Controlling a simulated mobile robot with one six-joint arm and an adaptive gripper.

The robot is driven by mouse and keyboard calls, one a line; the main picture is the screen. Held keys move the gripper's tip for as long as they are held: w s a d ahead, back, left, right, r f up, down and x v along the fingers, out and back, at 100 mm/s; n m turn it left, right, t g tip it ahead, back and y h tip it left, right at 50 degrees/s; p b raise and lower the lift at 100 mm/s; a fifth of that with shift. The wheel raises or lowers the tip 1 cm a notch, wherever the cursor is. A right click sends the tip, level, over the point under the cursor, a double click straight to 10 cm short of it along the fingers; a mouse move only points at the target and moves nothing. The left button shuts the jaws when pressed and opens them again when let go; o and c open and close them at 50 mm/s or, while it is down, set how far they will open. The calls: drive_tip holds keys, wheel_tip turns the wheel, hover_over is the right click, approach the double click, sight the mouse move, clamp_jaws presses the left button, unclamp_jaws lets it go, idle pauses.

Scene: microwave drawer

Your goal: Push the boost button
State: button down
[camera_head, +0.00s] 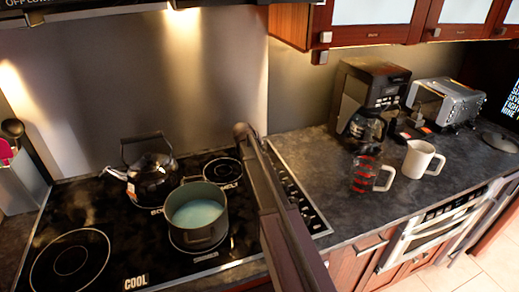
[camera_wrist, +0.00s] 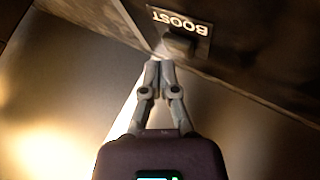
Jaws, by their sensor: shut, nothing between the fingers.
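The boost button (camera_wrist: 180,43) is a small dark block beside the white BOOST lettering (camera_wrist: 180,20), which reads upside down at the top of the wrist view. The button sits on a dark panel. My gripper (camera_wrist: 160,63) is shut and empty, with its fingertips together. The tips appear just below and slightly left of the button in the wrist view. Whether they touch it I cannot tell. In the head view, neither the boost button nor my gripper can be made out.
A dark hood edge with a grey knob (camera_head: 34,18) is at the top left of the head view. Below are a kettle (camera_head: 152,178) and a pot (camera_head: 197,214) on the cooktop (camera_head: 110,215). A coffee maker (camera_head: 370,95), toaster (camera_head: 447,102) and mugs stand on the right counter.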

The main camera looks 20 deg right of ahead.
drive_tip(key=shift+f+b, duration=0.55)
drive_tip(key=shift+f, duration=0.05)
idle(0.6)
drive_tip(key=shift+r, duration=0.1)
drive_tip(key=shift+r+p, duration=0.6)
drive_tip(key=shift+p, duration=0.15)
drive_tip(key=shift+r, duration=0.1)
wheel_tip(320, 180, up, 6)
drive_tip(key=p, duration=0.6)
idle(0.6)
